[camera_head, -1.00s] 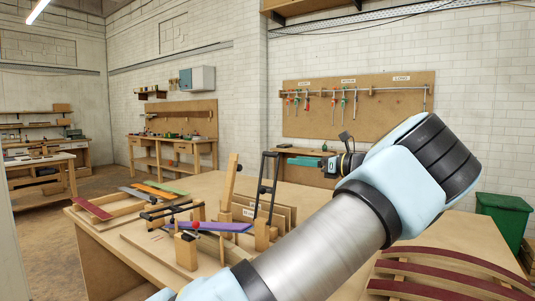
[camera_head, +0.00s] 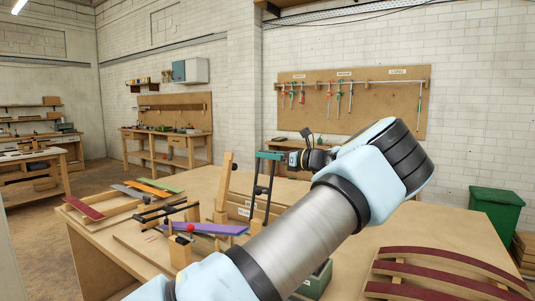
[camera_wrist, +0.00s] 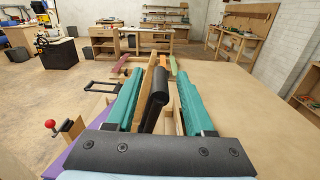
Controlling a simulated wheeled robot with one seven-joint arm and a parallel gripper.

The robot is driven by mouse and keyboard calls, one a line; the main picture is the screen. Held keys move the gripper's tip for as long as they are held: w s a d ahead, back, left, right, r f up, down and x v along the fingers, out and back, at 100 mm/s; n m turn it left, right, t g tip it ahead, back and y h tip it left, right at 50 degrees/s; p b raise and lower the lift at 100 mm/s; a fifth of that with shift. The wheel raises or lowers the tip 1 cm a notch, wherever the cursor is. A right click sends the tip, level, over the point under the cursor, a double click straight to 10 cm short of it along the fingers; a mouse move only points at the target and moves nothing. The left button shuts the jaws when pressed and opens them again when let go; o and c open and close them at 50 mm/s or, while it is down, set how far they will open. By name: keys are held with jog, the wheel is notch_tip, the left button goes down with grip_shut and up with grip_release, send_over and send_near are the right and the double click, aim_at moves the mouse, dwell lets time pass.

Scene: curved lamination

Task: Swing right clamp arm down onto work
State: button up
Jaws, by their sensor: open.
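The right clamp arm (camera_head: 262,190) is a black frame standing upright behind the right end of the purple strip (camera_head: 208,228). My gripper (camera_head: 268,155) has teal fingers and is at the top of this frame. In the wrist view my open gripper (camera_wrist: 160,75) has the black bar of the clamp arm (camera_wrist: 156,98) between its fingers; contact cannot be told. A wooden post (camera_head: 225,182) stands just left of the clamp arm. The other black clamp arm (camera_head: 165,211) lies low at the left. A red ball knob (camera_head: 191,228) shows in front of the strip.
The fixture stands on a wooden bench (camera_head: 85,232). Coloured strips (camera_head: 155,189) lie at its far left. Curved dark red laminations (camera_head: 450,263) rest at the front right. A green box (camera_head: 318,281) is partly hidden by my arm.

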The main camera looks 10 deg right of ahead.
grip_shut()
dwell(0.5)
dwell(1.0)
